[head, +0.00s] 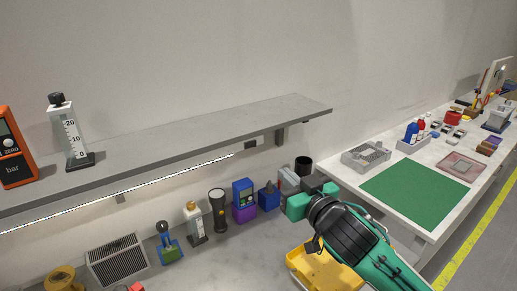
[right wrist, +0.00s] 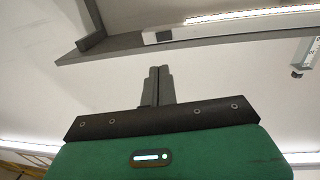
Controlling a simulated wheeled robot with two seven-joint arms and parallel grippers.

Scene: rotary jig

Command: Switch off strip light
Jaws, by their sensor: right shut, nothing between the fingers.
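The strip light (head: 120,193) runs under the front of the grey wall shelf and glows white; it also glows in the right wrist view (right wrist: 255,13). A pale end piece with a small dark square, which looks like its switch (right wrist: 163,36), sits at the end of the light. In the head view a small dark-and-white part (head: 250,144) shows at that end. My right gripper (right wrist: 160,72) is shut and empty, its fingers pointing toward the shelf's underside below the switch, apart from it. In the head view my right arm reaches in from the lower right. My left gripper is out of view.
The shelf (head: 215,130) overhangs the bench and holds an orange meter (head: 14,150) and a scaled column (head: 70,137). Below stand a black flashlight (head: 218,210), blue and purple boxes (head: 243,203) and a yellow bin (head: 318,268). A side table with a green mat (head: 415,194) is at right.

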